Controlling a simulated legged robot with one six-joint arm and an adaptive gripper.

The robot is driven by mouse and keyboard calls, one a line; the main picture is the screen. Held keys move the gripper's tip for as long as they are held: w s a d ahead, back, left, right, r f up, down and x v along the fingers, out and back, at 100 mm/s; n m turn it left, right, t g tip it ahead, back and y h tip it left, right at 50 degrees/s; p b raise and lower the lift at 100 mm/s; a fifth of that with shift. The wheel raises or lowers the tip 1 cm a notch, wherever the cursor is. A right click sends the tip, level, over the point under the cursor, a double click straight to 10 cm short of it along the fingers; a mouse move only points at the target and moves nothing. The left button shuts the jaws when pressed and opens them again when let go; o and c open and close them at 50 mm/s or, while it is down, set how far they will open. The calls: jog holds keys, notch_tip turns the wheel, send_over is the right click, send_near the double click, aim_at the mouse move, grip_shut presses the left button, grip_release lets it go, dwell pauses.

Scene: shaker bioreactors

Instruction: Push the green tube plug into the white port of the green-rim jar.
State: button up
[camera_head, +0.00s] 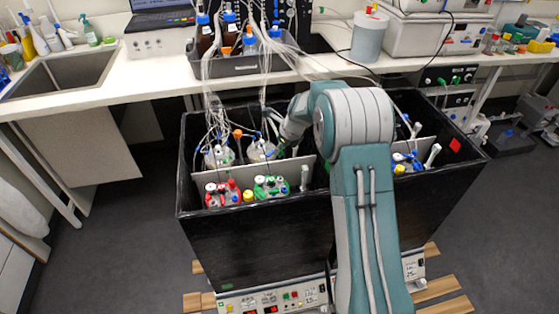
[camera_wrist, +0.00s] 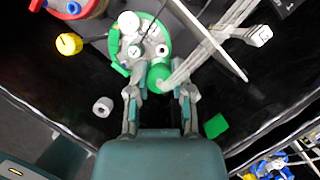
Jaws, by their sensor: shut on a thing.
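The green-rim jar (camera_wrist: 150,30) is at the top centre of the wrist view, with white caps and small ports on its lid. It also shows in the head view (camera_head: 271,187), in the front row of the black box. My gripper (camera_wrist: 161,88) reaches up from below in the wrist view. A green plug (camera_wrist: 159,76) is between its fingers, at the jar's near edge, with a pale tube beside it. I cannot tell whether the plug touches a port. In the head view my arm largely hides the fingers.
A red-rim jar (camera_head: 222,194) and a yellow cap (camera_head: 248,196) stand left of the green-rim jar. A pale upright tube piece (camera_head: 304,178) stands to its right. The black box wall (camera_head: 255,245) encloses them. Several loose tubes hang behind.

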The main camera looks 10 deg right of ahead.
send_over(276, 180)
jog(key=d, duration=0.1)
jog(key=shift+s+d+f, duration=0.1)
jog(key=shift+s+f, duration=0.05)
jog(key=shift+f, duration=1.55)
jog(key=shift+s+f, duration=0.15)
jog(key=shift+f, duration=1.55)
jog(key=shift+s+d+f, duration=0.1)
jog(key=shift+s+f, duration=0.05)
jog(key=shift+f, duration=1.55)
jog(key=shift+f, duration=1.05)
jog(key=o, duration=0.9)
jog(key=shift+c, duration=0.2)
jog(key=v, duration=1.1)
jog(key=shift+s+d+r, duration=0.15)
jog(key=shift+r, duration=0.15)
